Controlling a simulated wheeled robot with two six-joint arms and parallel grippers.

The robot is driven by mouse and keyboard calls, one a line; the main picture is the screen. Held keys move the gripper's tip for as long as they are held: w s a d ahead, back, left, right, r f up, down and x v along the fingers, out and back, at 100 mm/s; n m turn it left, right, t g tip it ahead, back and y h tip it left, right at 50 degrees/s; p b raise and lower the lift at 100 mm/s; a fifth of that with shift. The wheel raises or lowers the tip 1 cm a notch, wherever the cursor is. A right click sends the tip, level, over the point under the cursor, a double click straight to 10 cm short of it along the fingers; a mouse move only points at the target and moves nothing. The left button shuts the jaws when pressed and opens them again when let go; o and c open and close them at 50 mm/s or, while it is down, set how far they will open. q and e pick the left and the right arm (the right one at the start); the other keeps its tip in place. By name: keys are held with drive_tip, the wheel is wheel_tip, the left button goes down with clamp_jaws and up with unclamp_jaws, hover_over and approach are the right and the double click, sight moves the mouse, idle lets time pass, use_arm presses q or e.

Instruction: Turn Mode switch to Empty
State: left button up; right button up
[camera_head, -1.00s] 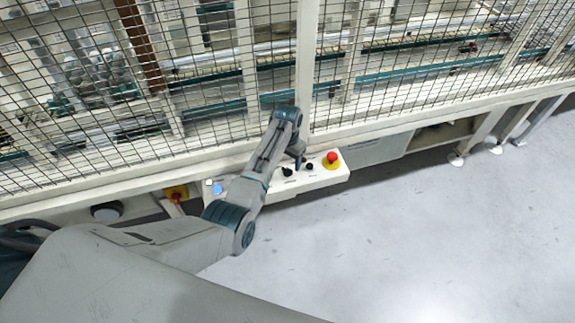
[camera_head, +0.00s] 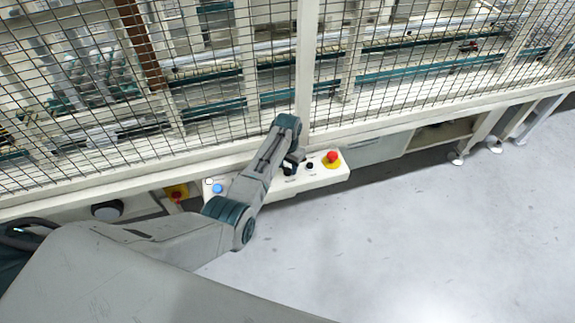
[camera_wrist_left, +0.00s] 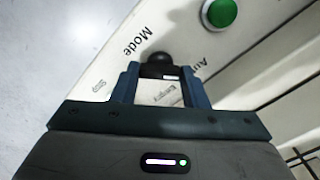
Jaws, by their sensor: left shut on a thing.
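The Mode switch (camera_wrist_left: 158,62) is a black round knob on a white panel, at the top middle of the left wrist view. The printed word "Mode" is beside it, with "Stop", "Empty" and a partly hidden "Au..." around it. My left gripper (camera_wrist_left: 160,74) is shut on the knob, one finger on each side. Which label the knob points to cannot be told. In the head view my left gripper (camera_head: 293,160) is at the control panel (camera_head: 325,178), and its fingers partly hide the knob. My right gripper is not in view.
A green button (camera_wrist_left: 220,13) is near the knob. The panel also has a red emergency button (camera_head: 332,157), a small black knob (camera_head: 310,166) and a blue button (camera_head: 217,188). A mesh fence (camera_head: 400,70) rises behind. The floor (camera_head: 430,230) in front is clear.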

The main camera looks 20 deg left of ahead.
use_arm(q)
drive_tip(key=m+p, duration=0.2)
drive_tip(key=m, duration=0.1)
drive_tip(key=shift+r+m, duration=0.15)
drive_tip(key=shift+m, duration=0.15)
drive_tip(key=m+p, duration=0.1)
drive_tip(key=m, duration=0.2)
drive_tip(key=shift+m, duration=0.3)
drive_tip(key=m+p, duration=0.2)
drive_tip(key=m, duration=0.4)
drive_tip(key=shift+m, duration=1.2)
drive_tip(key=shift+m+p, duration=0.3)
drive_tip(key=o, duration=1)
